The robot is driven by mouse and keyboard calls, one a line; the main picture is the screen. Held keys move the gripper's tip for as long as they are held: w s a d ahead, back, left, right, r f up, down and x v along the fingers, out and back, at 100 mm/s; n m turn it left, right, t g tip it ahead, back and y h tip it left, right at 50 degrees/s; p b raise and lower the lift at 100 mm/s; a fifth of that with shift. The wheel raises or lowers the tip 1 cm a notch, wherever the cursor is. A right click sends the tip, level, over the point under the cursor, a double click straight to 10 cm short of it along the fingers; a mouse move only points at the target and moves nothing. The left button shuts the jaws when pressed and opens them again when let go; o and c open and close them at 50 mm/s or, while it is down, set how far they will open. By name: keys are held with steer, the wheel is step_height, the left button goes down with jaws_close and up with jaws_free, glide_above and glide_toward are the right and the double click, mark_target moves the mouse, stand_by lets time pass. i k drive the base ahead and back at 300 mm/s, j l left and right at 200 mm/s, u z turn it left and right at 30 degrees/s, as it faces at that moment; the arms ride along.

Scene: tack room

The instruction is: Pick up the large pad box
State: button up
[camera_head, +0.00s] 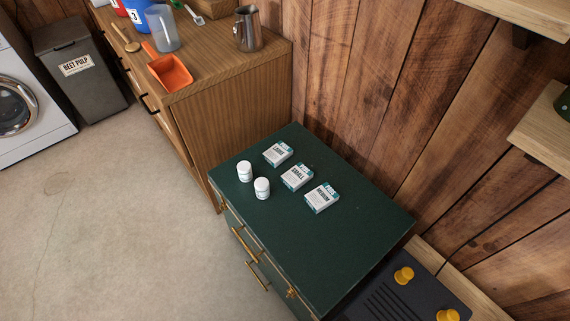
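Three small white-and-teal boxes lie in a slanting row on top of a dark green cabinet (330,241). Their printed labels are small and appear upside down. The back-left box (277,153) seems to read LARGE. The middle box (296,177) seems to read SMALL, and the front-right box (322,198) seems to read MEDIUM. The boxes stand apart from each other with narrow gaps. My gripper is not in view.
Two white bottles (245,171) (262,188) stand left of the boxes. A wooden cabinet (240,110) holds an orange scoop (170,73), jug (162,28) and metal pitcher (247,28). A plank wall rises behind. The green top's front is clear, as is the floor (120,220).

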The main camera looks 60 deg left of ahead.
mark_target(280, 151)
steer(key=u, duration=1.5)
